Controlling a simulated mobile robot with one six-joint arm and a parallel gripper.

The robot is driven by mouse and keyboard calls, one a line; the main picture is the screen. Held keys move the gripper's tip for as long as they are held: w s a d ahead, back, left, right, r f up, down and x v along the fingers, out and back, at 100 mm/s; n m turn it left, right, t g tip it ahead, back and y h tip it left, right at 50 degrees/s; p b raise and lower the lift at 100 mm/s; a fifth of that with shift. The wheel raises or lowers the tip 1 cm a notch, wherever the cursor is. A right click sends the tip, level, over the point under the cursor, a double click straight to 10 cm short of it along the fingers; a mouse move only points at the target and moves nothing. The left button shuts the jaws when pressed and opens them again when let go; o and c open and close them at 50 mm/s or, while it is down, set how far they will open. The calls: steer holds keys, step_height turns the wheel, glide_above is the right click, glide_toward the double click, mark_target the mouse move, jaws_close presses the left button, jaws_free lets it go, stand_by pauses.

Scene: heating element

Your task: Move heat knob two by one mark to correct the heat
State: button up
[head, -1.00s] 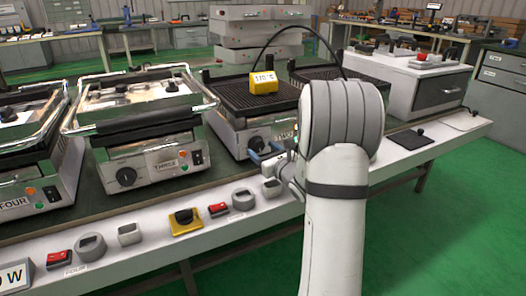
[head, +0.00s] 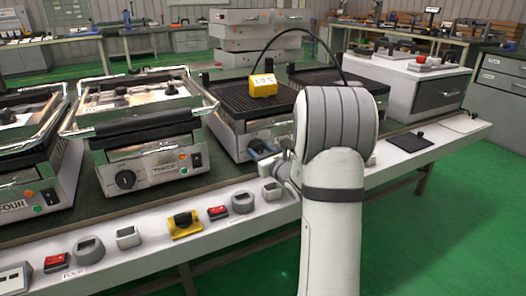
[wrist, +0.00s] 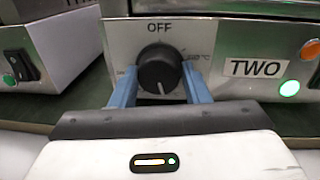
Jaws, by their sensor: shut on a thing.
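Heat knob two is a black round knob (wrist: 160,72) on a silver panel, with OFF printed above it and a TWO label (wrist: 262,68) to its right. In the head view my gripper (head: 262,150) is at the front of grill two (head: 228,132), and my arm hides much of that panel. A yellow temperature display (head: 264,86) sits on the grill plate; its reading looks like 170 °C, though small.
Grill three (head: 150,160) and grill four (head: 25,190) stand to the left. The bench's front ledge (head: 140,262) carries red switches, grey sockets and a yellow switch (head: 184,224). A green indicator (wrist: 289,88) is lit by the TWO label.

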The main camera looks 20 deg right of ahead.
steer(key=m+p, duration=0.1)
steer(key=m, duration=0.1)
steer(key=shift+r+m+p, duration=0.1)
steer(key=shift+m+p, duration=0.25)
steer(key=shift+m, duration=0.05)
steer(key=shift+m+p, duration=0.3)
steer(key=shift+m, duration=0.6)
steer(key=o, duration=1)
steer(key=s, duration=0.2)
steer(key=s+p, duration=0.1)
steer(key=s, duration=0.2)
steer(key=s+d+p, duration=0.1)
steer(key=s, duration=0.1)
steer(key=shift+s+f, duration=0.25)
steer(key=shift+s, duration=0.15)
steer(key=shift+a, duration=0.1)
